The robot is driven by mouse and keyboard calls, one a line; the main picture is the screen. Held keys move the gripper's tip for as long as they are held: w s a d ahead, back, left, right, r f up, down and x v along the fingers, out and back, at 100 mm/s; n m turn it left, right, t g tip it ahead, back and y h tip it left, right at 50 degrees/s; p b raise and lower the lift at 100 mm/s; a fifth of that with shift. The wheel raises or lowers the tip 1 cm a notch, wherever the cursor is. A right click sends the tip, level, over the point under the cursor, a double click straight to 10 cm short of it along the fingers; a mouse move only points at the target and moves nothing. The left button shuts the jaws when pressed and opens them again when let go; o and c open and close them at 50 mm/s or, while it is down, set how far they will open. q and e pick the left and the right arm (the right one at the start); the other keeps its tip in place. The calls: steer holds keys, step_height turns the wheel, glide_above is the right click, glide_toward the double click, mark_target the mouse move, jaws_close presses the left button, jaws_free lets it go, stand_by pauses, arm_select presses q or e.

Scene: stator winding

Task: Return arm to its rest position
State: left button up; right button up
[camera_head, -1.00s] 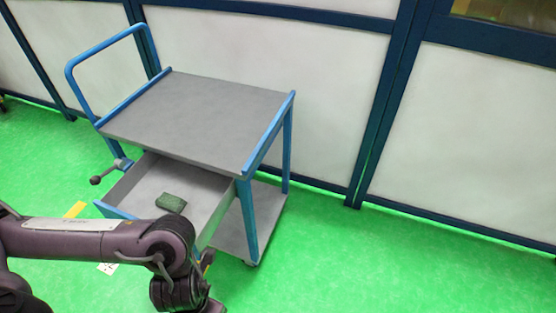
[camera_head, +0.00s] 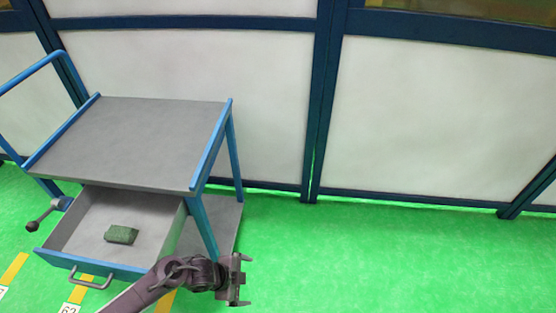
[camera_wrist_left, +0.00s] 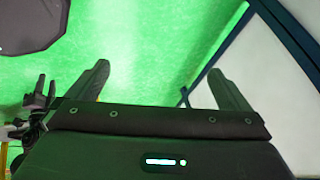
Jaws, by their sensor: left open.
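My left gripper (camera_head: 246,281) is at the lower middle of the head view, to the right of the trolley's open drawer. Its jaws are spread and nothing is between them. In the left wrist view its two fingers (camera_wrist_left: 158,72) stand apart over bare green floor. My left arm (camera_head: 165,280) comes up from the bottom edge and passes in front of the drawer's right corner. My right gripper is out of view.
A blue-framed trolley with a grey top (camera_head: 130,140) stands at the left. Its drawer (camera_head: 165,215) is pulled out and holds a dark green block (camera_head: 121,234). White wall panels (camera_head: 430,120) stand behind. The green floor (camera_head: 390,255) at the right is clear.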

arm_select(q)
steer(key=s+a+f+n+y, duration=0.2)
steer(key=s+a+f+n, duration=0.3)
steer(key=s+f, duration=0.4)
steer(key=s+a+f+n+y, duration=0.2)
steer(key=s+a+f+n, duration=0.4)
steer(key=f, duration=0.7)
steer(key=s+n, duration=0.2)
steer(key=s, duration=0.1)
steer(key=shift+s, duration=0.4)
steer(key=s+f+n, duration=0.1)
steer(key=s, duration=0.3)
steer(key=s+a+f+n+g+y, duration=0.1)
steer(key=s, duration=0.4)
steer(key=s+a+f+n+g, duration=0.1)
steer(key=s, duration=0.3)
steer(key=shift+s+a+f+y, duration=0.1)
steer(key=shift+s+f+y, duration=0.1)
steer(key=shift+f+y, duration=0.1)
